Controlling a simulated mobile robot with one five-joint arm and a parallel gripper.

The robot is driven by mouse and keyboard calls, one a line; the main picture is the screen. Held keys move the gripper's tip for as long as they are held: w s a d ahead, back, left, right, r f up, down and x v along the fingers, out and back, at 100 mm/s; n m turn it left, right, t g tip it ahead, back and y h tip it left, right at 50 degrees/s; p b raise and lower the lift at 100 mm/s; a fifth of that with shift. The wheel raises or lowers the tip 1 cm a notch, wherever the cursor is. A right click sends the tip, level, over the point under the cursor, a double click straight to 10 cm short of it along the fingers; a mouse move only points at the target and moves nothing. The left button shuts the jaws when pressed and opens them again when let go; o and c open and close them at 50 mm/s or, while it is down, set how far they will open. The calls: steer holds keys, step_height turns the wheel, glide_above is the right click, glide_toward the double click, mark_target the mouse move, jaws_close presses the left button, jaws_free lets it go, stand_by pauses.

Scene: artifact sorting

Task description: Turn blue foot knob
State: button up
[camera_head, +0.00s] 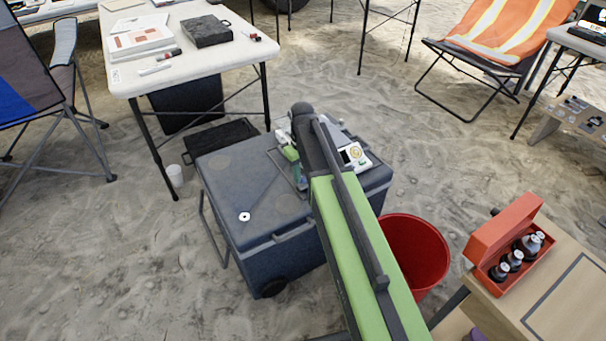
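A small instrument with a white and green panel (354,157) sits on the lid of a dark blue-grey wheeled cooler (235,185). My green and dark grey arm reaches from the bottom of the view over the cooler and covers the middle of the instrument. My gripper (292,160) is at the left side of the instrument, pointing down near the lid; its fingertips are too small and covered to read. A bluish bit shows beneath it, but I cannot tell whether it is the blue foot knob. No foot knob can be clearly made out.
A white disc (244,216) lies on the lid, with a thin dark line running to it. A red bucket (418,252) stands right of the cooler. An orange case with bottles (492,238) sits on a wooden table at right. A white table (190,62) stands behind.

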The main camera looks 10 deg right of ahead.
jaws_close()
steer(key=shift+d, duration=0.15)
steer(key=shift+m, duration=0.5)
steer(key=m, duration=0.5)
steer(key=shift+a+m, duration=0.2)
steer(key=shift+m, duration=0.1)
steer(key=m, duration=0.4)
steer(key=shift+m, duration=2.1)
